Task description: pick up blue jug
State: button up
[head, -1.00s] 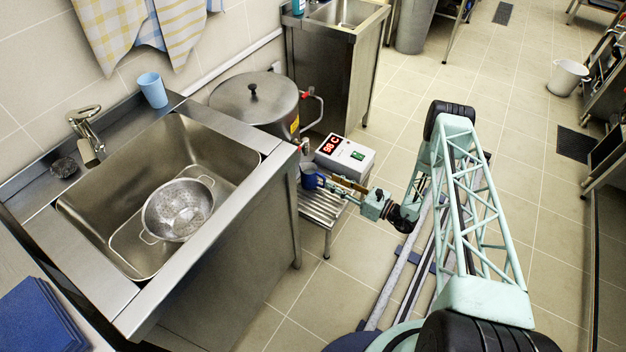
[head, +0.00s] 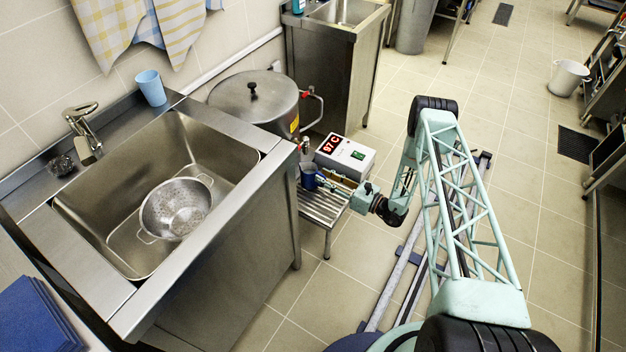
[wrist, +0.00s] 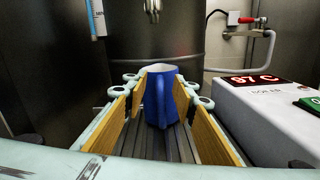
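The blue jug (head: 308,179) stands upright on a slatted metal stand (head: 325,208), below the tap of the big steel pot. In the wrist view the jug (wrist: 161,98) is straight ahead, its handle side facing me. My gripper (head: 322,182) reaches in level from the right in the head view. In the wrist view my gripper (wrist: 161,110) is open, with one wood-coloured pad on each side of the jug near the tips. Whether either pad touches the jug is not clear.
The steel pot (head: 253,100) stands behind the jug, its tap (wrist: 152,8) above it. A heater box (head: 345,156) reading 97 C is close on the gripper's right in the wrist view. The sink cabinet (head: 250,220) stands close on the left.

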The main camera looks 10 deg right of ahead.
dwell(0.4)
grip_shut()
dwell(0.4)
jog(key=shift+r+p, duration=0.65)
jog(key=shift+r, duration=1)
jog(key=shift+s+r, duration=0.25)
jog(key=shift+s, duration=0.05)
jog(key=s+r+p, duration=0.1)
jog(key=s+p, duration=0.2)
jog(key=s, duration=1.2)
jog(key=shift+s, duration=0.2)
jog(key=shift+r, duration=0.1)
